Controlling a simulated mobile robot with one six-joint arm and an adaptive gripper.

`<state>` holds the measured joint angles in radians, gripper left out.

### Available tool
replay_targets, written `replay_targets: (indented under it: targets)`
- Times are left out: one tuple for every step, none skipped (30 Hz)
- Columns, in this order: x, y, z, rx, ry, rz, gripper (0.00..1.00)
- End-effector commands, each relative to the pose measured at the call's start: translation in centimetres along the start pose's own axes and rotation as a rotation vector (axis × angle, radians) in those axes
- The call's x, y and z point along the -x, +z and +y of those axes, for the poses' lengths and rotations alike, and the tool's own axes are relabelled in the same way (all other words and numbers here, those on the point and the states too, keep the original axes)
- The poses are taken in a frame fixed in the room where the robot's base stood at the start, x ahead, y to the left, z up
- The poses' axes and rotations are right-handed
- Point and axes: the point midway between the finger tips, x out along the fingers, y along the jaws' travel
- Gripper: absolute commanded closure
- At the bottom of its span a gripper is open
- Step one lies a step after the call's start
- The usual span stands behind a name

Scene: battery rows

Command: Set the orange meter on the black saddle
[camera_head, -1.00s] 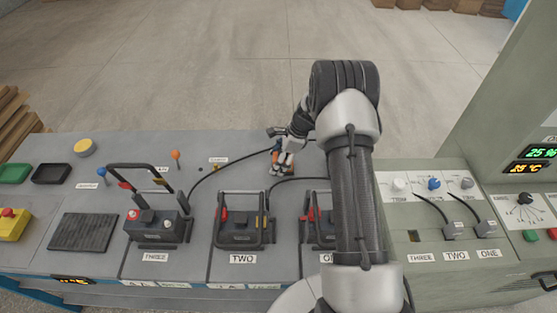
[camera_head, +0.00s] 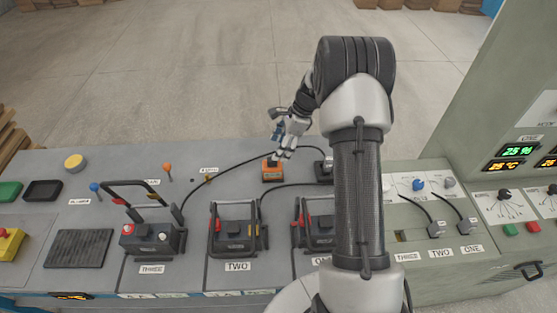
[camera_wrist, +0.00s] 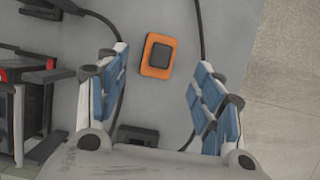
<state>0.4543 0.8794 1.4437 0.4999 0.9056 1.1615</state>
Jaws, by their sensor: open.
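The orange meter (camera_head: 272,174), with a dark square face, lies on the grey bench top behind the row of batteries. It also shows in the wrist view (camera_wrist: 147,71), between and beyond my fingertips. My gripper (camera_head: 283,139) is open, empty and raised above the meter. Its blue-padded fingers (camera_wrist: 162,95) stand wide apart and do not touch it. A dark block (camera_head: 323,171) stands to the right of the meter. A dark block also shows below the meter in the wrist view (camera_wrist: 138,135). I cannot tell surely whether this is the black saddle or whether anything lies under the meter.
Black batteries with carrying frames stand along the front, including those at labels THREE (camera_head: 150,238) and TWO (camera_head: 233,236). Black cables (camera_head: 215,180) loop behind them, near the meter. Black (camera_head: 43,190) and green trays sit at the left. A grey-green console (camera_head: 440,262) stands at the right.

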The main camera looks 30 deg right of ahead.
Motion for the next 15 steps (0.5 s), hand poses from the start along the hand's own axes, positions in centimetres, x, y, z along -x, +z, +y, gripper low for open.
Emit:
replay_targets:
  targets:
    - [1.2,0.9,0.2,0.037,-0.007,0.006,0.39]
    - [1.9,1.5,0.5,0.066,-0.009,0.011,0.39]
    - [3.2,2.6,1.0,0.121,-0.013,0.021,0.39]
    - [4.3,3.5,1.5,0.17,-0.017,0.031,0.39]
    - [5.5,4.5,2.1,0.224,-0.021,0.041,0.39]
    - [7.2,5.9,3.2,0.305,-0.025,0.057,0.39]
    - [8.4,6.9,4.1,0.368,-0.028,0.07,0.39]
    - [9.7,7.9,5.2,0.435,-0.03,0.084,0.39]
    - [11.2,9.1,6.6,0.522,-0.033,0.102,0.39]
    - [12.4,10.0,7.8,0.588,-0.035,0.116,0.39]
    - [13.4,10.7,8.9,0.652,-0.036,0.13,0.39]
    - [14.8,11.7,10.6,0.739,-0.038,0.148,0.39]
    - [15.7,12.3,11.9,0.802,-0.04,0.164,0.39]
    - [16.6,12.9,13.2,0.866,-0.042,0.178,0.39]
    - [17.7,13.5,15.0,0.952,-0.042,0.199,0.39]
